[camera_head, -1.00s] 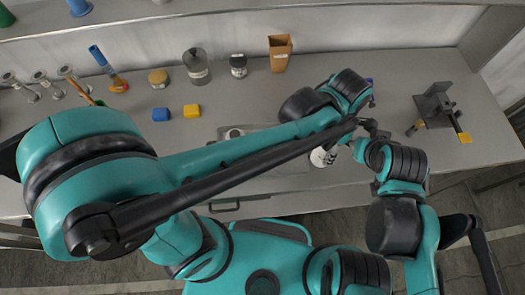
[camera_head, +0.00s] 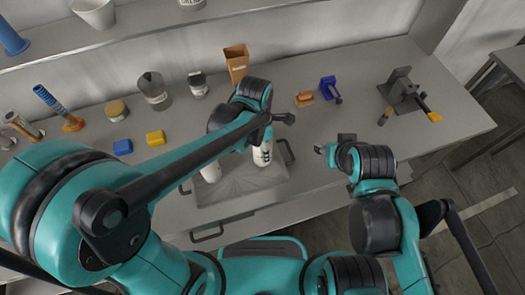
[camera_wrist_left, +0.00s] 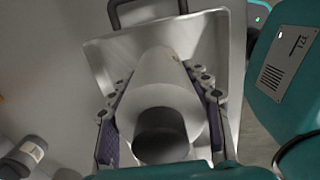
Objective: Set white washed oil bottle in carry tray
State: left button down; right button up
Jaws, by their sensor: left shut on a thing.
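My left gripper (camera_wrist_left: 160,85) is shut around a white bottle (camera_wrist_left: 168,75) with a dark round top. In the head view this bottle (camera_head: 262,155) shows below my left wrist, roughly upright, at the right part of the metal carry tray (camera_head: 240,188). The tray (camera_wrist_left: 110,55) also shows behind the bottle in the left wrist view. I cannot tell whether the bottle's base touches the tray floor. A second white bottle (camera_head: 211,172) stands at the tray's left, partly hidden by my left arm. My right gripper (camera_head: 322,149) is right of the tray; its fingers are unclear.
Blue (camera_head: 123,147) and yellow (camera_head: 156,138) blocks, jars and an orange-brown box (camera_head: 237,62) stand behind and left of the tray. A blue item (camera_head: 329,88) and a dark grey device (camera_head: 402,92) stand right.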

pick_arm(q)
notch_tip(320, 180, down, 2)
jog(key=shift+r, duration=0.1)
jog(key=c, duration=0.7)
grip_release()
jog(key=shift+f, duration=0.2)
jog(key=shift+r, duration=0.15)
